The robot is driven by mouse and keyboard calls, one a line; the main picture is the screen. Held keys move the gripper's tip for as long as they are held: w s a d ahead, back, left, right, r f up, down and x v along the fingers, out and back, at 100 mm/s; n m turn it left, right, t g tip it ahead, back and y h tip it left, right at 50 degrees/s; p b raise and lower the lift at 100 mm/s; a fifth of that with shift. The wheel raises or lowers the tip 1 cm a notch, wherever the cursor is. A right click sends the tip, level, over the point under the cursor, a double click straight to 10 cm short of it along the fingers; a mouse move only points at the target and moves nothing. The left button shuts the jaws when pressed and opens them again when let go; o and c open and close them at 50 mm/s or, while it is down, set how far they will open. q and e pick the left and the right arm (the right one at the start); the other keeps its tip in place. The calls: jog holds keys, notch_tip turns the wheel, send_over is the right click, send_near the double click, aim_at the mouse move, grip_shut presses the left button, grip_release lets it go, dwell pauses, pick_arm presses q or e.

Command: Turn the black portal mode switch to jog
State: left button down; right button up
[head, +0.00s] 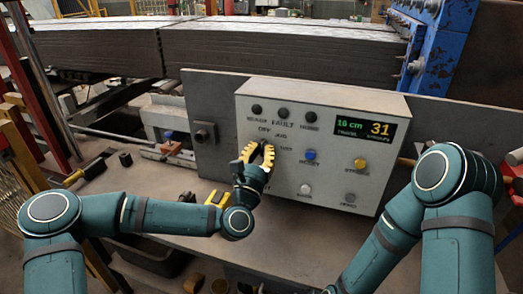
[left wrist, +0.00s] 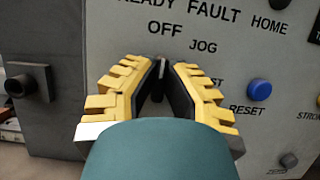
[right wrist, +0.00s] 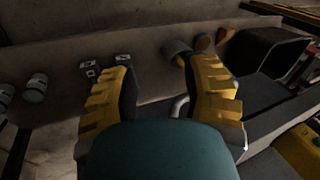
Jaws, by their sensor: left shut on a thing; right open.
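The grey control box (head: 375,165) faces me with lamps, buttons and a display. My left gripper (head: 262,153) is at its left part, just below the OFF and JOG labels. In the left wrist view the gripper (left wrist: 166,68) has its yellow, black-lined fingers closed in on the black mode switch (left wrist: 157,97), which is mostly hidden between them. I cannot tell which label the switch points to. My right gripper shows only in the right wrist view (right wrist: 160,65), open and empty, fingers apart above a bench area; its fingers are out of the head view.
The blue reset button (head: 310,155) and yellow button (head: 358,162) sit right of the switch. In the right wrist view are a black bin (right wrist: 268,55) and small metal fittings (right wrist: 89,69).

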pick_arm(q)
jog(key=shift+m, duration=0.3)
jog(key=m+g+h+b, duration=0.1)
jog(key=m+h, duration=0.1)
jog(key=m, duration=0.3)
jog(key=shift+h+b, duration=0.35)
jog(key=shift+h, duration=0.05)
jog(key=m+g+h, duration=0.1)
jog(key=m, duration=0.2)
jog(key=shift+r+g, duration=0.1)
jog(key=shift+g, duration=0.2)
jog(key=shift+m+g+h+b, duration=0.3)
jog(key=shift+m+g+h, duration=0.25)
jog(key=shift+m, duration=1.55)
jog(key=c, duration=1)
grip_release()
